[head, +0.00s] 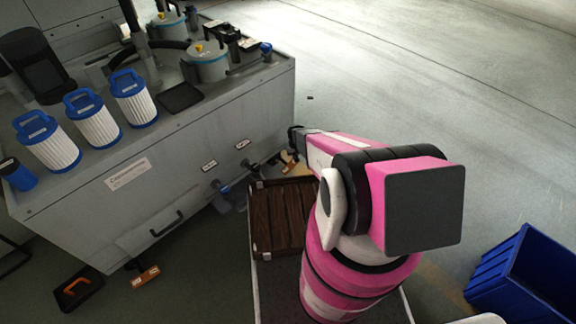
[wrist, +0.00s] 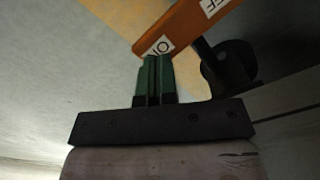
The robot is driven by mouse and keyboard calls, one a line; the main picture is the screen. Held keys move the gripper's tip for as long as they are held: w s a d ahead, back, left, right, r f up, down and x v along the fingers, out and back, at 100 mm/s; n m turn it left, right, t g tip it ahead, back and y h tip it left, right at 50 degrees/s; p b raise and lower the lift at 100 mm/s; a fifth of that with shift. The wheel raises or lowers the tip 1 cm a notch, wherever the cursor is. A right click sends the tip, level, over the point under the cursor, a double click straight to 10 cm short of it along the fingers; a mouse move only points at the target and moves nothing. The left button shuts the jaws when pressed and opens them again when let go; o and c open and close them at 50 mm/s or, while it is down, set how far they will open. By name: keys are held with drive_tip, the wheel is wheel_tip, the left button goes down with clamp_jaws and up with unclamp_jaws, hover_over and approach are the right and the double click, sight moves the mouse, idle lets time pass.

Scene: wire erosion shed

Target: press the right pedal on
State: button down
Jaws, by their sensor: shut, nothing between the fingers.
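The right pedal (head: 289,163) is a small orange rocker low beside the grey cabinet, partly hidden by my arm in the head view. In the wrist view the orange pedal (wrist: 180,28) fills the top middle, with a white ON label at its lower left end and an OFF label at its upper right. My gripper (wrist: 154,60) is shut and empty, its green fingertips over the ON label and partly covering it. I cannot tell whether they touch. The head view shows my gripper (head: 297,138) above the pedal. Another orange pedal (head: 145,277) lies on the floor at lower left.
The grey cabinet (head: 160,180) carries several white-and-blue filters (head: 134,98) on top. A brown slatted board (head: 280,215) lies below my arm. A black tray (head: 78,289) sits at lower left and a blue bin (head: 520,275) at lower right. The floor at upper right is clear.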

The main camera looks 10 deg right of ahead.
drive_tip(key=shift+f, duration=1.55)
idle(0.9)
drive_tip(key=shift+r, duration=3.55)
drive_tip(key=s+r, duration=0.7)
drive_tip(key=r, duration=0.6)
drive_tip(key=s+r, duration=0.7)
drive_tip(key=r, duration=0.6)
drive_tip(key=s+r+m, duration=0.1)
drive_tip(key=s+r, duration=0.6)
drive_tip(key=r, duration=0.6)
drive_tip(key=shift+s+r, duration=0.15)
drive_tip(key=shift+r, duration=0.15)
drive_tip(key=shift+a, duration=0.1)
